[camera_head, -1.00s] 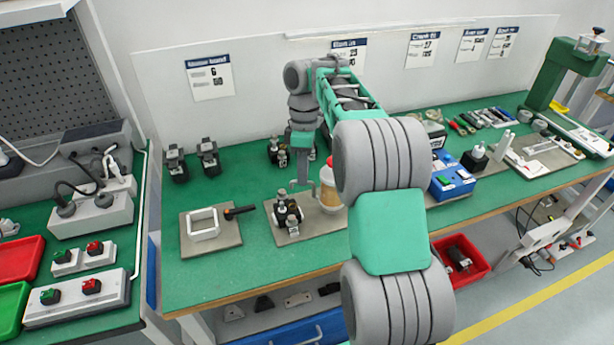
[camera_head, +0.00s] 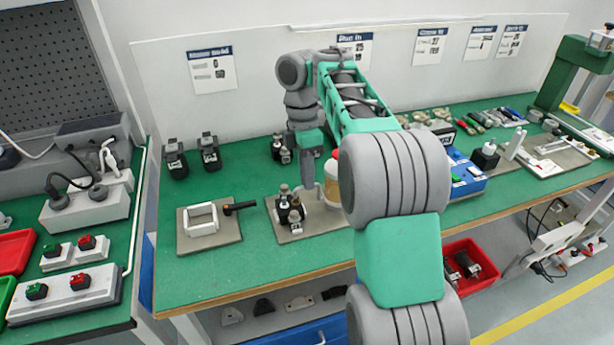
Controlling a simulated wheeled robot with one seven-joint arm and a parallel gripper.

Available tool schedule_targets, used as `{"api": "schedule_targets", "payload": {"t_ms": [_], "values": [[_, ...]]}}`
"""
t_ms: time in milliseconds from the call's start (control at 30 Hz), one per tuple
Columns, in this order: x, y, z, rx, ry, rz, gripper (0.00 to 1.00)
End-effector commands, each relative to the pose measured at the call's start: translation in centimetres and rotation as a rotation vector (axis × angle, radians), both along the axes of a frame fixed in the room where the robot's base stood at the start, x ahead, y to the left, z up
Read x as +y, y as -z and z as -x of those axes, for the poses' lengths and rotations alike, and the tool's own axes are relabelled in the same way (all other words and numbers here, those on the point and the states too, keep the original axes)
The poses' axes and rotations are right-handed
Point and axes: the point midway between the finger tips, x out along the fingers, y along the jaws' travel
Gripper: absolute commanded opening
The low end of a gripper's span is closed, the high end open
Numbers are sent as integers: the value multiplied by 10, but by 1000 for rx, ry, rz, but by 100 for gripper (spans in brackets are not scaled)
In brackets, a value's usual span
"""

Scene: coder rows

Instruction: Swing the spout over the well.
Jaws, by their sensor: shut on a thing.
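A small dark device with metal tops (camera_head: 290,212) stands on a grey plate (camera_head: 284,235) near the front of the green bench. My gripper (camera_head: 308,188) points down at the device's upper right side. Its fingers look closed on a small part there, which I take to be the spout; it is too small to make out. A white bottle with a red cap and tan contents (camera_head: 333,180) stands just right of the gripper, partly hidden by my arm. I cannot tell the well apart from the rest of the device.
On the left, another grey plate (camera_head: 221,241) holds a white square frame (camera_head: 201,219) and a black handle (camera_head: 239,207). Two dark devices (camera_head: 209,153) stand behind. A blue box (camera_head: 465,175) and several tools lie right of my arm.

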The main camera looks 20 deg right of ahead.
Motion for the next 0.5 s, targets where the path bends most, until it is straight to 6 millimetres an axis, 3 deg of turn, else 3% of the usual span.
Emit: {"api": "schedule_targets", "payload": {"t_ms": [233,267,500], "values": [[0,0,1,4,-4,0,0],[0,0,1,4,-4,0,12],[0,0,1,3,-2,1,32]]}}
